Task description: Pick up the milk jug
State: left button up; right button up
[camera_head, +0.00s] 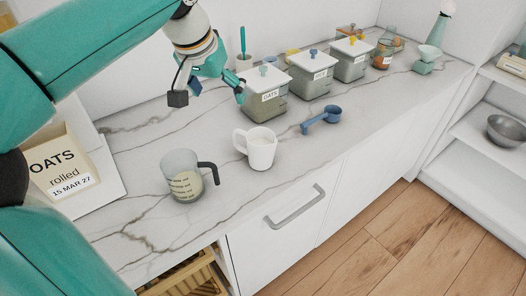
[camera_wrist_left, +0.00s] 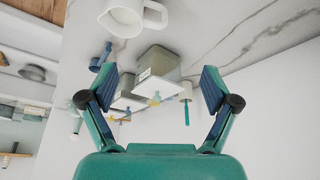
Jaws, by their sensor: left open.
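The milk jug (camera_head: 261,152), a white jug with a handle on its left side, stands upright on the marble counter near the front edge. It also shows at the top of the left wrist view (camera_wrist_left: 122,20), partly cut off. My left gripper (camera_head: 218,90) is above the counter, behind and left of the jug and apart from it. The left wrist view shows its two fingers (camera_wrist_left: 160,80) spread wide with nothing between them touching. My right gripper is not in view.
A clear measuring jug (camera_head: 182,180) stands left of the milk jug. A blue scoop (camera_head: 322,119) lies to its right. Lidded canisters, the nearest labelled OATS (camera_head: 262,104), line the back. An OATS packet (camera_head: 62,165) stands at the left.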

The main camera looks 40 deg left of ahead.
pick_arm(q)
jog(key=f, duration=0.1)
jog(key=b, duration=0.1)
send_near(240, 131)
jog(key=x, duration=0.5)
jog(key=shift+s+a, duration=0.1)
jog(key=shift+a, duration=0.2)
jog(key=shift+d+x, duration=0.15)
jog(key=shift+x, duration=1.2)
jog(key=shift+d+x, duration=0.15)
jog(key=shift+x, duration=1.2)
jog(key=shift+r, duration=0.1)
jog(key=c, duration=1.7)
jog(key=shift+o, duration=0.2)
